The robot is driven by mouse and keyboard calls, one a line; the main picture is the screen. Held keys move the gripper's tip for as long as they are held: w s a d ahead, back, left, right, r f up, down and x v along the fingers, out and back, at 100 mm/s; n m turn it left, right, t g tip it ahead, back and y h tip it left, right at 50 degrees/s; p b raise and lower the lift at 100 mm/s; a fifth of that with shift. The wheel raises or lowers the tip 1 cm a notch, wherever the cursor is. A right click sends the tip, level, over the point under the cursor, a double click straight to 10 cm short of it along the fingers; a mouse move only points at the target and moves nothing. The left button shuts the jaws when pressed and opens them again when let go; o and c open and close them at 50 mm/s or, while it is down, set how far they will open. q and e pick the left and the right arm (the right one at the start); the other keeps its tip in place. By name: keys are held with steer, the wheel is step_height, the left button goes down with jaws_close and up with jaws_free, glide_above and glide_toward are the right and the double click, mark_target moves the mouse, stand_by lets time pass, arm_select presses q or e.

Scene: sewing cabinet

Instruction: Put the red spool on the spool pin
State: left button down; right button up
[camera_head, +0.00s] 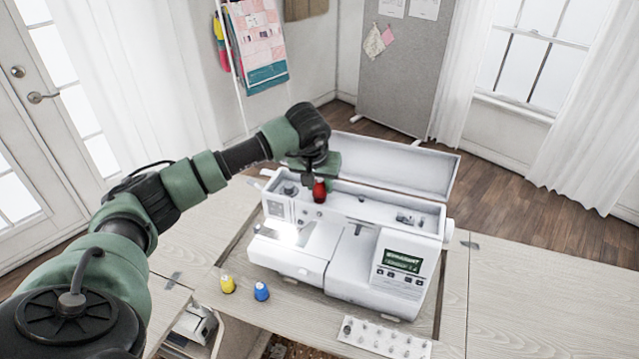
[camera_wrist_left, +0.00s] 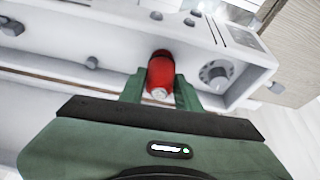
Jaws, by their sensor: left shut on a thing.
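The red spool (camera_head: 319,191) is in my left gripper (camera_head: 313,181), at the open top of the white sewing machine (camera_head: 310,271). In the left wrist view, the red spool (camera_wrist_left: 161,76) sits between the two green fingers of the left gripper (camera_wrist_left: 160,92), which are shut on it. It is over or just inside the machine's top compartment (camera_head: 376,207); I cannot tell whether it touches anything below. My right gripper is not in view.
The machine's lid (camera_head: 395,165) stands open behind the compartment. A yellow spool (camera_head: 227,284) and a blue spool (camera_head: 262,291) stand on the table in front. A tray of small parts (camera_head: 384,338) lies at the front. The table's right side (camera_head: 540,300) is clear.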

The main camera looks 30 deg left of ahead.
arm_select(q)
steer(key=c, duration=0.9)
jaws_free()
steer(key=shift+r, duration=0.1)
steer(key=shift+s+r, duration=0.1)
steer(key=shift+r, duration=0.25)
steer(key=b+v, duration=0.2)
steer(key=v, duration=0.5)
steer(key=shift+d, duration=0.1)
steer(key=shift+f, duration=0.1)
